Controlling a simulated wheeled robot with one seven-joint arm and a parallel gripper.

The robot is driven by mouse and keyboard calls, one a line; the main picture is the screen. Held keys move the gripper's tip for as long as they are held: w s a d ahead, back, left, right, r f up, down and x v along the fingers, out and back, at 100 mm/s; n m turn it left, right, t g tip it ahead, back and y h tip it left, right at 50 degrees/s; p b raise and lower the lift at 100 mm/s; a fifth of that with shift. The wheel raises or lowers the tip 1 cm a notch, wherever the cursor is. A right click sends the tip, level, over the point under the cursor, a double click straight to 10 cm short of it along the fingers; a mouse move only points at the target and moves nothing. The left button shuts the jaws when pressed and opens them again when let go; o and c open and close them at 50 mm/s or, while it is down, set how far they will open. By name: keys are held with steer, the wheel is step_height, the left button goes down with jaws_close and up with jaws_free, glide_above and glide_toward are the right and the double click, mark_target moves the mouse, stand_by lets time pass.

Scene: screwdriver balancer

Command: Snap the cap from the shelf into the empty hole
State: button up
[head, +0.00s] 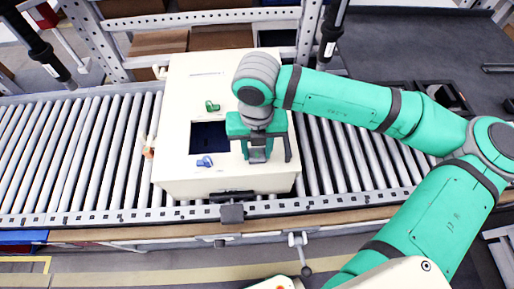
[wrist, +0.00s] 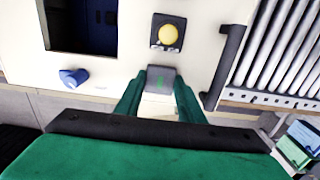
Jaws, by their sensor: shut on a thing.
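My gripper (wrist: 160,90) is shut on a small grey square cap (wrist: 162,80) with a green mark, gripped between its two green fingers. In the head view my gripper (head: 260,154) is over the right part of the cream-white housing (head: 180,179) on the roller conveyor. In the wrist view the cap appears over the housing (wrist: 115,68), near its front edge. I cannot tell whether it touches the surface. A yellow round button (wrist: 168,34) in a black square frame lies just beyond the cap. No empty hole can be clearly made out; the cap and fingers may cover it.
A blue knob (wrist: 73,77) and a dark rectangular opening (wrist: 82,22) are left of the cap. A black handle (wrist: 226,65) stands close on the right. A green knob (head: 212,106) is farther back. Conveyor rollers (head: 75,155) are bare at left.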

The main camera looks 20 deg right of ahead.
stand_by(0.3)
steer(key=o, duration=1.3)
steer(key=shift+f, duration=0.1)
steer(key=shift+c, duration=0.2)
step_height(320, 180, up, 11)
steer(key=shift+d+f, duration=0.1)
